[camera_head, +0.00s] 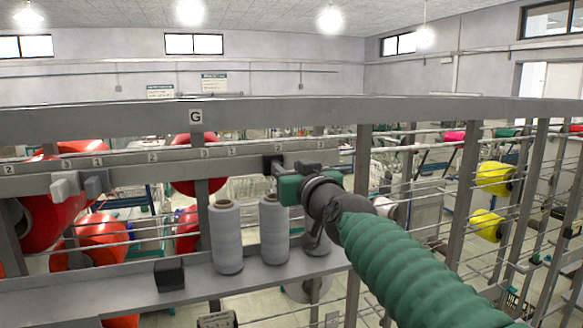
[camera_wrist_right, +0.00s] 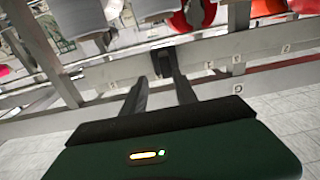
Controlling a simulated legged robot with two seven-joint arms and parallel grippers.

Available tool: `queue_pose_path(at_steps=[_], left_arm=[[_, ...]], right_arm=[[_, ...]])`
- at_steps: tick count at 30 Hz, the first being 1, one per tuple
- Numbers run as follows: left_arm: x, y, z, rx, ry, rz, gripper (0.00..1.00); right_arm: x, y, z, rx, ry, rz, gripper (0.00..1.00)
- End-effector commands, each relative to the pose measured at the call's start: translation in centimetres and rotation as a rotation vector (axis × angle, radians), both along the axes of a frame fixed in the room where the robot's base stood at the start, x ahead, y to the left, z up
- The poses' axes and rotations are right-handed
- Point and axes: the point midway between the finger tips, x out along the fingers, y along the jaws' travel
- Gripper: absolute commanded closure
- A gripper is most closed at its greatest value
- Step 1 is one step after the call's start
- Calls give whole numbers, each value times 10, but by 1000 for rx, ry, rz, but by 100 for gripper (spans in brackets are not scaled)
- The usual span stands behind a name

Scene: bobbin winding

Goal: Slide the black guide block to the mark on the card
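The black guide block (camera_head: 273,165) sits on the long grey rail with a row of small numbers. In the right wrist view the black block (camera_wrist_right: 163,62) is at the fingertips, close to the right-hand finger. My right gripper (camera_head: 285,178) reaches up to the rail beside the block; its green body hides part of the rail. In the wrist view its two dark fingers (camera_wrist_right: 158,82) stand apart with a gap between them. I cannot tell whether either touches the block. A number strip (camera_head: 150,157) runs along the rail; no single target mark is clear. My left gripper is not in view.
Grey yarn cones (camera_head: 226,238) stand on a shelf (camera_head: 110,303) below the rail, close to my right forearm. A small black block (camera_head: 170,275) is on that shelf. Grey blocks (camera_head: 75,185) sit on the rail at left. A sign "G" (camera_head: 196,117) is on the upper beam.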

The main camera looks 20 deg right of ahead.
Motion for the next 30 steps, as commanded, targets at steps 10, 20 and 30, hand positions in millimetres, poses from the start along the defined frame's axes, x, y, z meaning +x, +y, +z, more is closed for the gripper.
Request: queue_pose_path(at_steps=[10,20,30], left_arm=[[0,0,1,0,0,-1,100],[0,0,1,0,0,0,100],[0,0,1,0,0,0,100]], right_arm=[[5,-3,1,0,-6,-7,100],[5,-3,0,1,-5,-7,100],[6,-3,0,0,-5,-7,100]])
